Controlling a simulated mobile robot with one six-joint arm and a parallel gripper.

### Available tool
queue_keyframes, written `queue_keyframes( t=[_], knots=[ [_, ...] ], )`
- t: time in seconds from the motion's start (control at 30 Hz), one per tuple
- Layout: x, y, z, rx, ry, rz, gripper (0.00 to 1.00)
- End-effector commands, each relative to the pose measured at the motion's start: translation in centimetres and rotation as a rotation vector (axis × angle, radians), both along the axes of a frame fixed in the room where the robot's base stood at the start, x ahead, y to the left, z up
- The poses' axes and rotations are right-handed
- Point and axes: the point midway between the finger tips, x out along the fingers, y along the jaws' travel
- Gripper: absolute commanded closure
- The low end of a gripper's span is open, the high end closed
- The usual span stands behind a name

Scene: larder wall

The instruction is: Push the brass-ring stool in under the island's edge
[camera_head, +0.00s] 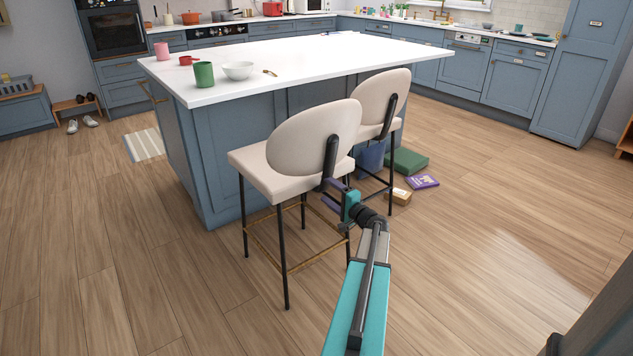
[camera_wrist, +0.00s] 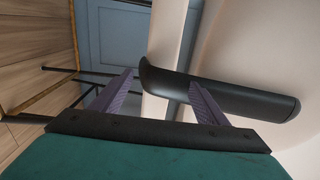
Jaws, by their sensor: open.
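The brass-ring stool (camera_head: 308,140) stands upright on the near side of the island (camera_head: 300,68). It has a cream seat and rounded back, black legs and a brass foot ring (camera_head: 268,252). Its seat is mostly outside the island's edge. My gripper (camera_head: 335,193) is open behind the stool, low by the black back bracket (camera_head: 330,160). In the wrist view, my purple fingers (camera_wrist: 162,78) point at the bracket (camera_wrist: 225,92), which crosses close in front of the right fingertip. I cannot tell whether they touch.
A second cream stool (camera_head: 382,98) with a black foot bar stands just right. Beside it on the floor are a blue bin (camera_head: 370,160), a green box (camera_head: 407,162), a purple packet (camera_head: 423,181) and a yellow box (camera_head: 401,196).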

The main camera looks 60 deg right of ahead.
Motion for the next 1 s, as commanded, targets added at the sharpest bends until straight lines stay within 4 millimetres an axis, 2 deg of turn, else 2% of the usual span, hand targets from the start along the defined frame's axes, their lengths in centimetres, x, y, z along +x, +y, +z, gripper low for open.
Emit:
queue_keyframes(
  t=[0.3, 0.5, 0.7, 0.97, 1.0],
  knots=[
    [4.5, -1.6, -0.2, -0.002, -0.002, 0.001, 0.31],
    [6.7, -2.3, -0.1, -0.003, -0.001, 0.0, 0.31],
    [7.6, -2.5, 0.1, -0.002, -0.002, 0.001, 0.31],
    [7.7, -2.5, 0.1, 0.0, -0.001, 0.001, 0.31],
    [7.7, -2.5, 0.1, 0.0, -0.001, 0.001, 0.4]
  ],
)
